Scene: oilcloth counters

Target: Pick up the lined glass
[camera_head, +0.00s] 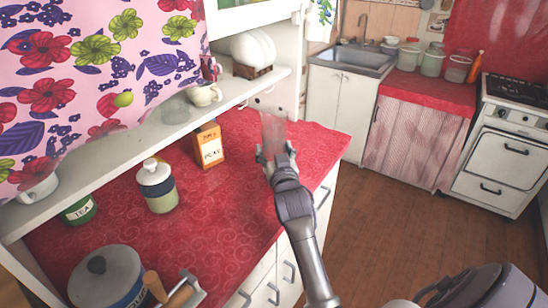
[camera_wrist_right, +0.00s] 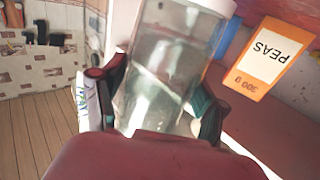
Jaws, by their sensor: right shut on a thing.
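My right gripper (camera_head: 274,153) is over the right part of the red counter, its fingers closed around a clear glass (camera_head: 273,130). In the right wrist view the glass (camera_wrist_right: 168,60) stands tilted between the two dark fingers of the gripper (camera_wrist_right: 157,98), which press on its sides. Lines on the glass are hard to make out. Whether its base touches the counter I cannot tell. Another clear glass (camera_head: 174,110) is on the white shelf. My left gripper is not in view.
The orange peas box (camera_head: 209,145) stands left of the held glass. A lidded jar (camera_head: 158,186), a green tea tin (camera_head: 79,211) and a pot (camera_head: 106,276) are farther left on the red counter (camera_head: 225,215). A cup (camera_head: 205,94) is on the shelf (camera_head: 135,139) above.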

